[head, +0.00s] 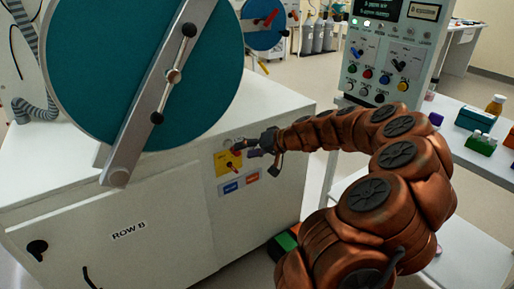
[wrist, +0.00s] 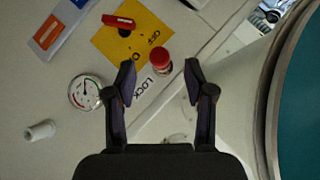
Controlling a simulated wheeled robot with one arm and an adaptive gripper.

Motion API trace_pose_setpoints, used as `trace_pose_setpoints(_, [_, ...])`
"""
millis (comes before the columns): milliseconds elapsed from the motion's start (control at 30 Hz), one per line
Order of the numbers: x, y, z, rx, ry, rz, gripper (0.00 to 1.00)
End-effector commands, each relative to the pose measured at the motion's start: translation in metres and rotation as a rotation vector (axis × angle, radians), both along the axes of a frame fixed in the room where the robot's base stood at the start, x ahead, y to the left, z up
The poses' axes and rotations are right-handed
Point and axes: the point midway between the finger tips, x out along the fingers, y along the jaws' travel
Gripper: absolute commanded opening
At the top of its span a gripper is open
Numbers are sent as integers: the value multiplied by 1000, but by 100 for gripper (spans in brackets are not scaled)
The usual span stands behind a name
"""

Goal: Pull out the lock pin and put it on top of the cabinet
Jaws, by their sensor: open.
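The lock pin (wrist: 163,66) has a round red head and sits in the cabinet's front panel beside the printed word LOCK. In the wrist view my gripper (wrist: 160,77) is open, with one fingertip on either side of the pin's red head and a gap to each. I cannot tell how deep the fingers reach around it. In the head view my gripper (head: 257,157) is at the panel and largely hides the pin. The white cabinet (head: 150,240), marked ROW B, has a flat top (head: 270,97) with bare room right of the round teal door.
A yellow plate with a red switch handle (wrist: 119,22) and a pressure gauge (wrist: 84,92) are close to the pin. The large teal door (head: 140,60) with its grey bar stands over the cabinet. A control panel (head: 385,60) and a bench with bottles (head: 490,150) stand to the right.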

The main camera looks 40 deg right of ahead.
Motion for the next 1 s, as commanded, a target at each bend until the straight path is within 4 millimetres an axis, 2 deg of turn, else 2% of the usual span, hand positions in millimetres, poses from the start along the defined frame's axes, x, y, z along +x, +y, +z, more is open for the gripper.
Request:
trace_pose_setpoints(200, [15, 7, -10, 1, 1, -2, 53])
trace_pose_setpoints(567, [18, 9, -12, 0, 1, -1, 53])
trace_pose_setpoints(1000, [18, 9, -12, 0, 1, -1, 8])
